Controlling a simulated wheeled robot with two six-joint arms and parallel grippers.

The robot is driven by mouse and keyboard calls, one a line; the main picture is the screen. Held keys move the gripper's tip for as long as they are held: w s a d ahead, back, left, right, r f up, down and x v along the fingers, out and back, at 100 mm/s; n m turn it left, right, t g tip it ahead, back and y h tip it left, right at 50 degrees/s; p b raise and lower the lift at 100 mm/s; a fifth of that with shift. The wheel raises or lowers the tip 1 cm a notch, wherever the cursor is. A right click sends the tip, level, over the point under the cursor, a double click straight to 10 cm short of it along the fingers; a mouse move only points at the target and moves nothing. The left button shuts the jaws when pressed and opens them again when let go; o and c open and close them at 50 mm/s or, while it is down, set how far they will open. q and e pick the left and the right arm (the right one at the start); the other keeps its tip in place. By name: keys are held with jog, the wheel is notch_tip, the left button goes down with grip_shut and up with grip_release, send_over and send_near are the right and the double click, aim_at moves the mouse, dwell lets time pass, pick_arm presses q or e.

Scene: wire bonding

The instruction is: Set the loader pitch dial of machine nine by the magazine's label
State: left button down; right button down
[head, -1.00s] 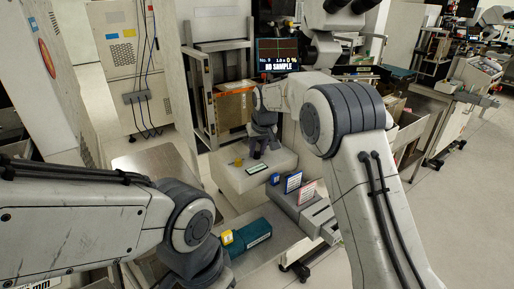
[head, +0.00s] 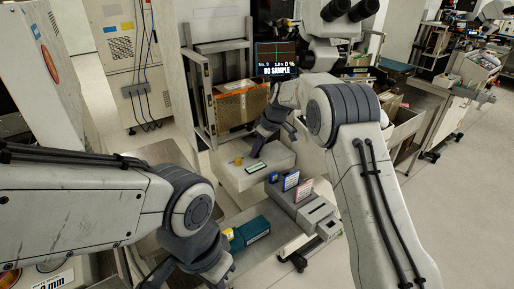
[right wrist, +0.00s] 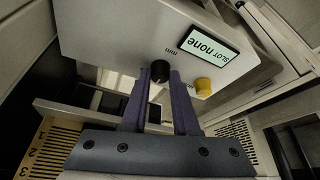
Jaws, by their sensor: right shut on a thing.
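The loader is a pale box (head: 228,178) in the head view. Its face in the right wrist view carries a lit display (right wrist: 209,52) reading "SLOT none", a black dial (right wrist: 159,73) by an "mm" mark, and a yellow knob (right wrist: 203,87). My right gripper (head: 257,148) is over the box. In the right wrist view its fingers (right wrist: 159,85) are shut on the black dial. A teal case with a yellow end and a pale label (head: 250,234), perhaps the magazine, lies at the lower middle, its label too small to read. My left gripper (head: 215,272) is beside it, its fingers unclear.
A monitor (head: 276,58) above reads "No. 9" and "NO SAMPLE". Right of the loader stands a grey unit (head: 318,212) with blue and red-edged cards. A partly cut-off sign ending in "mm" (head: 52,281) is at the bottom left. Open floor lies at the right.

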aim_at(262, 158)
dwell(0.5)
jog(key=c, duration=0.7)
grip_release()
jog(key=v, duration=0.5)
jog(key=shift+w, duration=0.1)
jog(key=s+d, duration=0.2)
jog(key=d, duration=0.1)
jog(key=s+d+b, duration=0.1)
jog(key=s+d, duration=0.4)
jog(key=d, duration=0.1)
jog(key=shift+s+d, duration=0.25)
